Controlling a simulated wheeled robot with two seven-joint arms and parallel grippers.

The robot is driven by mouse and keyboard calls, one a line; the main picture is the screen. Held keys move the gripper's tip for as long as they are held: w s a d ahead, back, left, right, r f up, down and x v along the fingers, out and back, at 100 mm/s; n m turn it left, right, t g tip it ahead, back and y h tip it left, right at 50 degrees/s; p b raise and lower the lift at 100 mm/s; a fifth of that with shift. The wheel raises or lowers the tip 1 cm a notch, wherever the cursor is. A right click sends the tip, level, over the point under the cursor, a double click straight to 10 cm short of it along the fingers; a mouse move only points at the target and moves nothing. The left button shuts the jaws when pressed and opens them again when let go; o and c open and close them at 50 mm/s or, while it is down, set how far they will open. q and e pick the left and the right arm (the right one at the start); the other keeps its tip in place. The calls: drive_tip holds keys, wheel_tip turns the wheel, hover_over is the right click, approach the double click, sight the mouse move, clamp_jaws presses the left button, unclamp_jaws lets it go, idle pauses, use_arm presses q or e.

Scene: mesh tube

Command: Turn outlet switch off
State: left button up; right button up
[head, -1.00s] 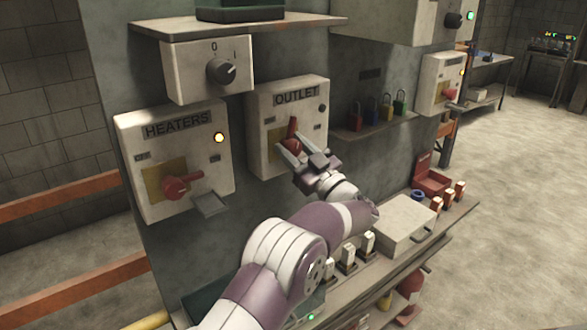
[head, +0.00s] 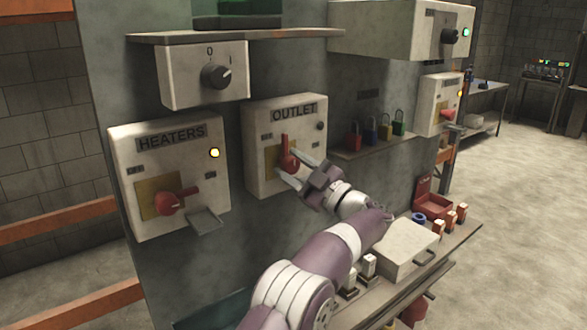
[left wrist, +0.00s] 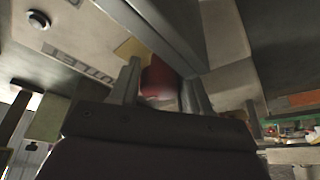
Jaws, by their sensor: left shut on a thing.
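The outlet switch box (head: 304,150) is pale, labelled OUTLET, and fixed to the grey panel. Its red handle (head: 285,147) points upward over a yellow plate, and its small round lamp (head: 320,126) looks dark. My left gripper (head: 291,172) is at the base of the red handle, its fingers shut around it. The gripper hides part of the handle's base. My right gripper is not in view.
A dial box (head: 200,90) sits above. Several coloured padlocks (head: 371,131) are on a shelf to the right. A pale case (head: 401,247) is below right.

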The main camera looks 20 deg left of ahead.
use_arm(q)
drive_tip(key=shift+a+r, duration=0.1)
drive_tip(key=o, duration=0.9)
drive_tip(key=shift+c, duration=0.2)
drive_tip(key=shift+o, duration=0.4)
drive_tip(key=shift+s+a+r, duration=0.1)
drive_tip(key=shift+s+a, duration=0.05)
drive_tip(key=b+v, duration=0.2)
drive_tip(key=v, duration=1)
drive_tip(key=shift+d, duration=0.25)
drive_tip(key=shift+s, duration=0.15)
